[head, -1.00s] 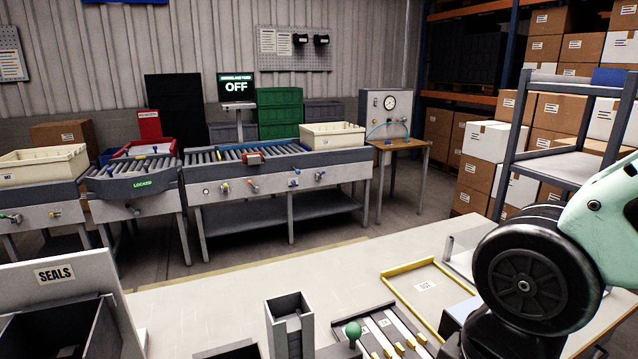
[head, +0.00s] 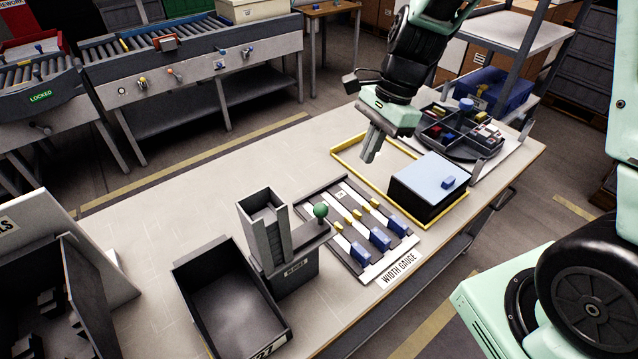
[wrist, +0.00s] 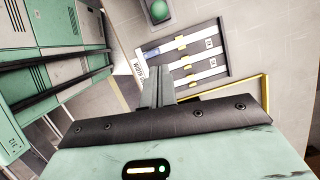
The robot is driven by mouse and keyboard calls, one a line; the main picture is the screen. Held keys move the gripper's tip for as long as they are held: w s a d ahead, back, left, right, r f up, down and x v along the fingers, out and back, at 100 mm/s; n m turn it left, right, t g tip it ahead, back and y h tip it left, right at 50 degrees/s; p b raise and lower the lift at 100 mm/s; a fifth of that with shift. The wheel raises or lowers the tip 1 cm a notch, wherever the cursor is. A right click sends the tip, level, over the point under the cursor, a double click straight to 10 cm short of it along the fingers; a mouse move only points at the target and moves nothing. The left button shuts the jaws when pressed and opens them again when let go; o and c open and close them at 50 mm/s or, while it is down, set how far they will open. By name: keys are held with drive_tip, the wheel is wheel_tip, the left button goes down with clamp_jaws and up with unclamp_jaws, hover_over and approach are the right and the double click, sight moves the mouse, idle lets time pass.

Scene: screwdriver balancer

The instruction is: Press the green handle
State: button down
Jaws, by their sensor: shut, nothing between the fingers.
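The green handle is a round green knob (head: 320,210) on a short stem, on the arm of a grey dispenser (head: 270,245) with an upright open-topped chute. The knob also shows in the wrist view (wrist: 158,10), at the top edge. My gripper (head: 371,157) hangs above the yellow-framed area, to the right of and behind the knob, well apart from it. Its fingers are together and empty, and they also show in the wrist view (wrist: 157,75).
The width gauge board (head: 350,235) with blue and yellow blocks lies beside the dispenser. A black tray (head: 215,275) stands at the dispenser's left. A black box with a pale lid (head: 425,172) and a round divided tray (head: 455,135) stand right. The table's back left (head: 200,180) is clear.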

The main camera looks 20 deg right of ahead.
drive_tip(key=shift+w+d+m, duration=0.25)
drive_tip(key=shift+w+m, duration=0.05)
drive_tip(key=shift+w, duration=0.1)
drive_tip(key=shift+f, duration=0.1)
drive_tip(key=a+f+p, duration=0.2)
drive_tip(key=a+f, duration=0.5)
drive_tip(key=f, duration=0.3)
drive_tip(key=shift+s+p, duration=0.4)
drive_tip(key=shift+s, duration=0.05)
drive_tip(key=shift+f, duration=0.1)
